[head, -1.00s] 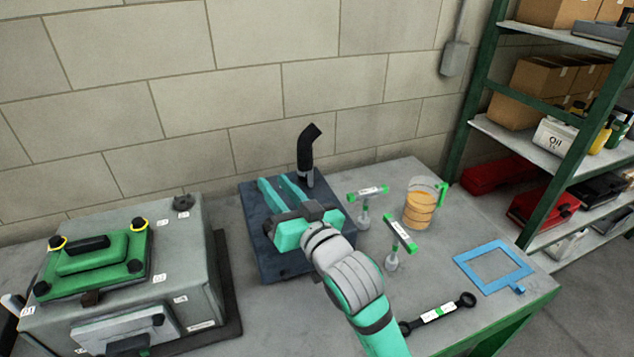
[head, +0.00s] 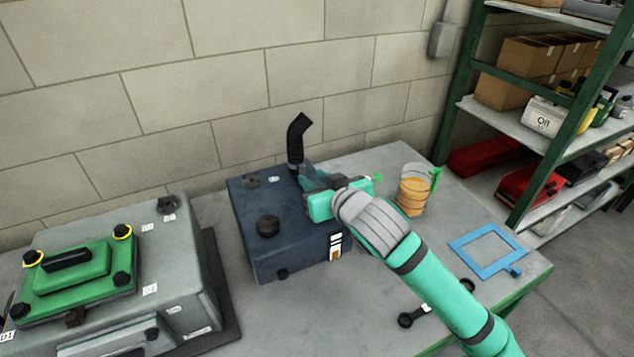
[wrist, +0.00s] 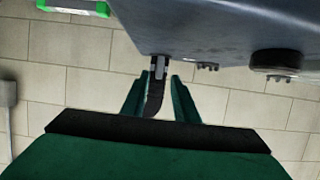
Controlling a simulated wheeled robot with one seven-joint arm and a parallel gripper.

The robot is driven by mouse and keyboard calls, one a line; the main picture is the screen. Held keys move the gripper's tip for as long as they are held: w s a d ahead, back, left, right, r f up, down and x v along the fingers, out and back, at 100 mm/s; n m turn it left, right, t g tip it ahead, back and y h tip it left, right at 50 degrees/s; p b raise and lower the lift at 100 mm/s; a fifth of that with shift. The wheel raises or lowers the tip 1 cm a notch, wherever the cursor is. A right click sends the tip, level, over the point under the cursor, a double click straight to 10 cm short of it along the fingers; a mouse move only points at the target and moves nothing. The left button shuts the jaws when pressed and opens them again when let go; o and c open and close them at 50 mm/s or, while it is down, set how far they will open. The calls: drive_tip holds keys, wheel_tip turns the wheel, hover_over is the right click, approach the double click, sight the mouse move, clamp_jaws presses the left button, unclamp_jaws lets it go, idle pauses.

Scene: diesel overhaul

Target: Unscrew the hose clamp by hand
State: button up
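The black bent hose (head: 298,137) stands upright at the back edge of the dark blue box (head: 290,245), its top bending right. In the wrist view the hose (wrist: 154,103) shows between my two fingers, with the grey metal hose clamp (wrist: 158,68) around its end by the box. In the head view my fingers largely hide the clamp. My gripper (wrist: 160,84) is open, one finger on each side of the hose in the picture. In the head view my gripper (head: 306,176) is beside the hose's foot; contact cannot be told.
A grey box with a green cover (head: 75,262) stands at left. A jug of amber liquid (head: 413,192), a blue square frame (head: 488,245) and a black wrench (head: 406,319) are at right. The wall is close behind; a shelf rack (head: 470,110) stands right.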

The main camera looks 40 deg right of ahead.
sight(304, 172)
drive_tip(key=x, duration=0.2)
drive_tip(key=shift+w+d+f, duration=0.15)
drive_tip(key=shift+w+d, duration=0.05)
drive_tip(key=shift+w, duration=0.05)
drive_tip(key=shift+a+x, duration=0.1)
drive_tip(key=shift+x, duration=0.7)
drive_tip(key=shift+a+x, duration=0.15)
drive_tip(key=shift+x, duration=0.65)
drive_tip(key=shift+w, duration=0.1)
drive_tip(key=shift+d, duration=0.1)
clamp_jaws()
